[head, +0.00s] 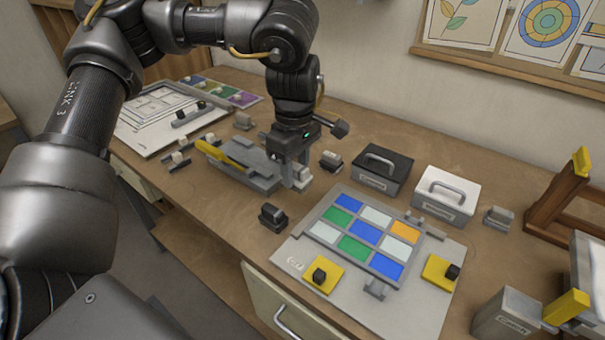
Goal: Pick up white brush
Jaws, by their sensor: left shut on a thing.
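My left gripper (291,177) points down over the middle of the bench, beside a low grey fixture (245,170) with a yellow bar (220,153). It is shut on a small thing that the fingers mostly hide. I cannot tell whether that thing is the white brush, and no other thing in view is clearly a white brush. A small block with a pale top (331,160) stands just right of the gripper, apart from it. My right gripper is not in view.
A black handled box (381,169) and a white handled box (446,195) stand to the right. A panel of coloured panes (349,204) lies in front. A dark block (272,217) sits near the front edge. A wooden stand (556,211) is at far right.

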